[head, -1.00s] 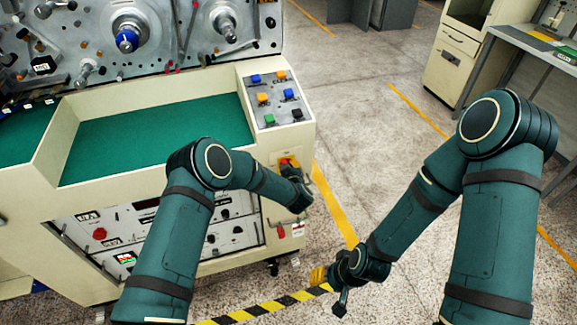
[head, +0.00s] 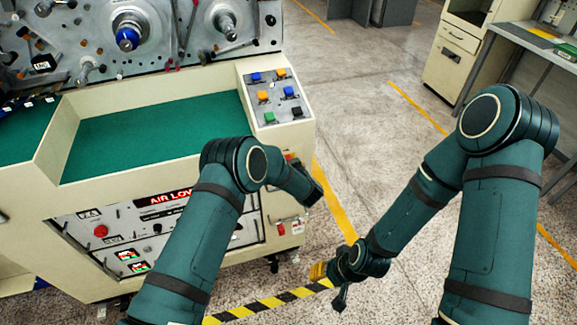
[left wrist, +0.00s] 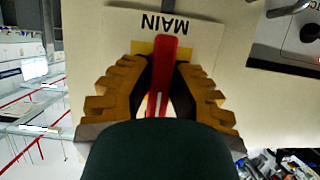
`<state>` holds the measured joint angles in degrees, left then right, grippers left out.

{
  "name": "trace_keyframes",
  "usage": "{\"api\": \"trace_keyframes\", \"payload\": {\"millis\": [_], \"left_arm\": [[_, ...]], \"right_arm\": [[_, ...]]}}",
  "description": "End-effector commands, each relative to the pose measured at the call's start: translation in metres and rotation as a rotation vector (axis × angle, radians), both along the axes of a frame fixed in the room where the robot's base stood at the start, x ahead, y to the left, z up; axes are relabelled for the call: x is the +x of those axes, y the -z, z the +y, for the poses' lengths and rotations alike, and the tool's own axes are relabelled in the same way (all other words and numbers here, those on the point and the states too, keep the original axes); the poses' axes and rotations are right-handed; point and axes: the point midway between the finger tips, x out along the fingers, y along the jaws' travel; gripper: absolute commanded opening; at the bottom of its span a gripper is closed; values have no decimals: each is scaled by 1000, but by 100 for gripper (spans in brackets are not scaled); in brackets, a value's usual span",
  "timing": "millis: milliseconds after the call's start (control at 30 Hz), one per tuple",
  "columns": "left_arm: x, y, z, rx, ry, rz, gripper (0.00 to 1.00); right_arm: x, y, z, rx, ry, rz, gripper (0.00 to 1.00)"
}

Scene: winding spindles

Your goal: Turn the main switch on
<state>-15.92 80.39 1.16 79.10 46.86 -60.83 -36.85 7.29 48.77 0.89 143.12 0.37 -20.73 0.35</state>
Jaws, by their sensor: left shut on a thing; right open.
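The main switch has a red handle (left wrist: 163,72) on a yellow plate, below a label reading MAIN that appears upside down in the left wrist view. My left gripper (left wrist: 162,85) is shut on this red handle, with its yellow ridged fingers on both sides. In the head view my left forearm and wrist hide most of the switch and the left gripper at the machine's right front corner. My right gripper (head: 319,273) is open and empty, low over the floor, apart from the machine.
The cream machine (head: 280,155) has a green worktop (head: 155,135) and a button panel (head: 277,95). Its front panel shows a lit red AIR LOW display (head: 163,199) and lit indicators (head: 130,255). Striped floor tape (head: 270,303) runs in front. Open floor lies to the right.

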Motion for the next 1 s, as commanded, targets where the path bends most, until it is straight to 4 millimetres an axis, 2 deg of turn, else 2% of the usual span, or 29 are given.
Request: {"api": "trace_keyframes", "payload": {"millis": [233,267,300,333,733,867,1000], "left_arm": [[3,-4,1,2,-2,-10,0],[3,-4,1,2,-2,-10,30],[3,-4,1,2,-2,-10,44],[3,-4,2,2,-2,-9,48],[-4,-3,-2,0,0,-3,48],[-17,-9,-7,0,2,-2,48],[-41,-20,-15,0,3,-2,48]], "right_arm": [[0,0,0,0,0,0,47],[0,0,0,0,0,0,47],[0,0,0,0,0,0,47],[0,0,0,0,0,0,47],[0,0,0,0,0,0,47],[0,0,0,0,0,0,47],[0,0,0,0,0,0,47]]}}
